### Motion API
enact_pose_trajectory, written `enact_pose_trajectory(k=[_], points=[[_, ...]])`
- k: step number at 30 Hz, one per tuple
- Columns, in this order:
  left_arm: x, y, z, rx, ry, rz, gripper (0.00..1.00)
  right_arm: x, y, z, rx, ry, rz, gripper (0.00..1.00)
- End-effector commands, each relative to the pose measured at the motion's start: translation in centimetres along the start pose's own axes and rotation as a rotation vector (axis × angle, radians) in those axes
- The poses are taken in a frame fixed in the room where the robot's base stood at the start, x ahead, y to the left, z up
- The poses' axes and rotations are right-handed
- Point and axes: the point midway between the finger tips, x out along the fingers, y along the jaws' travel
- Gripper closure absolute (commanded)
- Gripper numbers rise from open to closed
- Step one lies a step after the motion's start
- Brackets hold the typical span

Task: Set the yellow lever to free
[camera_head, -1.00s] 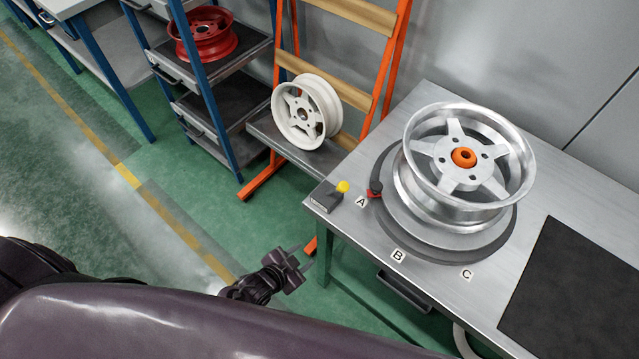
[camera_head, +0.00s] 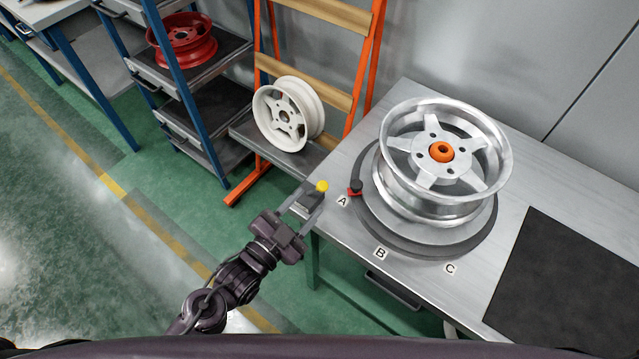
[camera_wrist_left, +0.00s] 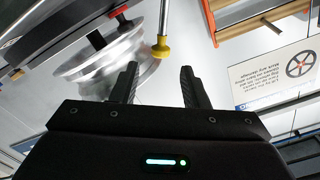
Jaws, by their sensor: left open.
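The yellow lever knob (camera_head: 322,186) stands on a small dark base at the near left corner of the workbench. In the left wrist view the yellow knob (camera_wrist_left: 161,48) sits at the end of a thin rod, just beyond the fingertips and roughly centred between them. My left gripper (camera_head: 311,202) is open, its fingers reaching to the lever's base in the head view. The fingers (camera_wrist_left: 159,70) hold nothing, and I see no contact with the knob. The gripper hides part of the base. My right gripper is not in view.
A silver wheel (camera_head: 440,160) with an orange hub nut lies on a round turntable, with a red-based pointer (camera_head: 355,190) near label A (camera_head: 343,201). Labels B and C follow the rim. A black mat (camera_head: 560,285) lies at right. A white wheel (camera_head: 285,115) stands on an orange rack behind.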

Motion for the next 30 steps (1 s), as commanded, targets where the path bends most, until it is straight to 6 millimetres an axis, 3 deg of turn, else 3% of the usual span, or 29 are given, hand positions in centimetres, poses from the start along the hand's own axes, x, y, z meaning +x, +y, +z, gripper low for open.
enact_pose_trajectory(k=[12, 23, 30], points=[[6.2, -0.1, -0.1, -0.001, -0.001, -0.001, 0.59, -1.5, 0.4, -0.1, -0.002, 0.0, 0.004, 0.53], [7.0, 0.0, 0.1, -0.001, -0.003, 0.001, 0.59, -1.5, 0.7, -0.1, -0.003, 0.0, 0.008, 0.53], [7.0, 0.0, 0.1, -0.001, -0.003, 0.001, 0.87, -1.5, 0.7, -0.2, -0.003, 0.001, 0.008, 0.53]])
